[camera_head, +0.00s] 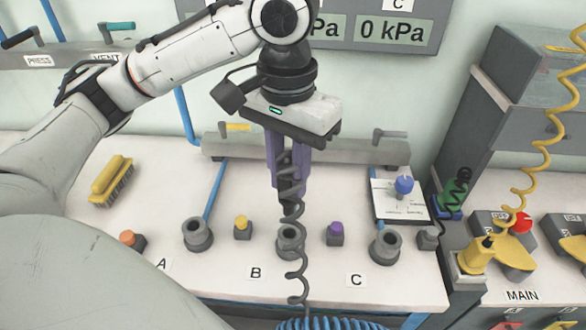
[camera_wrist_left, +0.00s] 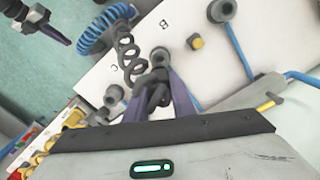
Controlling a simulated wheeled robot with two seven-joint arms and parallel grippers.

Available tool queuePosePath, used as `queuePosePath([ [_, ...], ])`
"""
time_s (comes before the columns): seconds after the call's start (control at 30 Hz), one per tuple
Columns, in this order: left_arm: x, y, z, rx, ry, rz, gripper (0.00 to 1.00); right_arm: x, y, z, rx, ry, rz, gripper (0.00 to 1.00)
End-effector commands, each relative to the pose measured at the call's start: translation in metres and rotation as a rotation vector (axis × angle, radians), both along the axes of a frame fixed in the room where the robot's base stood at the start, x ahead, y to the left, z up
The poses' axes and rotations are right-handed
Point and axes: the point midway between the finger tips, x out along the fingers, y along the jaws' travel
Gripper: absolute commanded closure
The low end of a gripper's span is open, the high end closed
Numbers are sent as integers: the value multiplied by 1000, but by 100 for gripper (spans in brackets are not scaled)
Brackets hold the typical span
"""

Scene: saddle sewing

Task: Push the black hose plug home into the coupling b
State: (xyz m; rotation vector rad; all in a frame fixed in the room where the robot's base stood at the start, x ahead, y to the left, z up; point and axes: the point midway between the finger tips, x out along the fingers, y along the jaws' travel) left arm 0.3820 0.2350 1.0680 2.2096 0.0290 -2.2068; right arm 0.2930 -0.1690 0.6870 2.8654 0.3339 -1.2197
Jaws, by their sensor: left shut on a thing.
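My left gripper (camera_head: 287,165) is shut on the black hose plug (camera_head: 288,192), holding it roughly upright above coupling B (camera_head: 289,244). A coiled black hose hangs in front of the plug and coupling, so I cannot tell whether the plug's tip is inside the opening. In the left wrist view the plug (camera_wrist_left: 158,88) sits between the purple fingers, and coupling B (camera_wrist_left: 160,56) is just beyond it. What looks like my right gripper (camera_wrist_left: 58,38) shows at the upper left of the wrist view, away from the couplings; its jaw state is unclear.
Coupling A (camera_head: 198,236) and coupling C (camera_head: 386,247) stand either side. Yellow (camera_head: 242,228) and purple (camera_head: 336,234) buttons sit between them. A yellow brush (camera_head: 110,181) lies left. A blue hose coil (camera_head: 328,324) is at the front edge. A grey rail (camera_head: 350,150) runs behind.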

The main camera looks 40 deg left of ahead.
Motion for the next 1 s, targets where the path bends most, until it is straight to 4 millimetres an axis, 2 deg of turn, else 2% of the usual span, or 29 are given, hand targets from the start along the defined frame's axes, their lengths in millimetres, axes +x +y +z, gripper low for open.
queuePosePath([
  [0.17,0,0,-4,0,0,0,100,-3,0,-3,0,6,0,100],
  [0.7,0,0,-45,0,0,1,100,3,0,-7,0,-5,0,100],
  [1.0,0,0,-50,0,-1,0,100,3,0,-8,1,-6,0,100],
])
